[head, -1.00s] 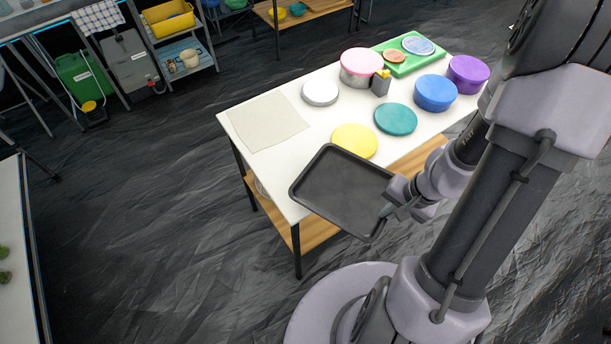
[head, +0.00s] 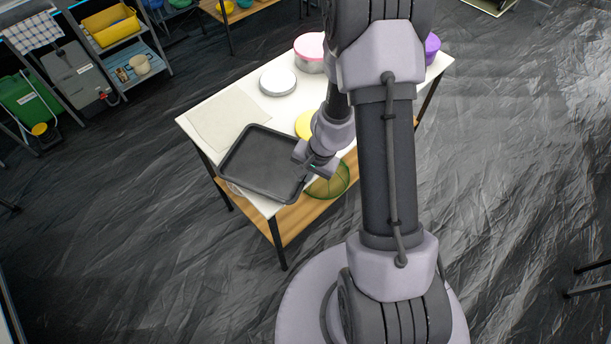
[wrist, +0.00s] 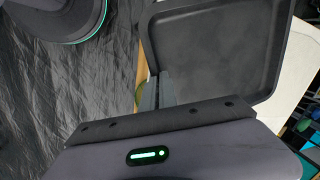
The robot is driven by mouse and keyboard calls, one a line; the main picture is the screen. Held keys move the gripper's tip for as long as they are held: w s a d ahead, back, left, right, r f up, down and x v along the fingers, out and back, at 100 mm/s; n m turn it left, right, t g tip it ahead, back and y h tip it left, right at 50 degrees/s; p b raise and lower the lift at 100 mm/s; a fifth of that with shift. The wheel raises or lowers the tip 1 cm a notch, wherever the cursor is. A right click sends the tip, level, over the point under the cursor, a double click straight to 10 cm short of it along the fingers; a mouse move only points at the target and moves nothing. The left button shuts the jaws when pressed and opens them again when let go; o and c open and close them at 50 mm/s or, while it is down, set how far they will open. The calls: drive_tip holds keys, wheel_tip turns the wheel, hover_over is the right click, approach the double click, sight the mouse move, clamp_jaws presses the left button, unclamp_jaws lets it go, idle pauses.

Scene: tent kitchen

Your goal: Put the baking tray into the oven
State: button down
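The baking tray (head: 262,162) is black and rectangular with a raised rim. It is over the left front corner of the white table, and part of it extends past the front edge. My gripper (head: 306,166) is at the tray's right side, shut on its rim. In the wrist view the tray (wrist: 215,50) fills the upper right, with the fingers (wrist: 157,92) at its near edge. The exact contact between fingers and rim is small and partly hidden. No oven is recognisable in these frames.
The white table (head: 190,115) holds a beige mat (head: 229,118), a white round lid (head: 278,82), a yellow round lid (head: 303,124) and a pink-lidded container (head: 309,52). A green mesh bowl (head: 330,182) is on the lower shelf. The floor (head: 110,240) in front is clear.

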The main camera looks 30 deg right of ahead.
drive_tip(key=shift+f, duration=0.15)
drive_tip(key=c, duration=1.7)
unclamp_jaws()
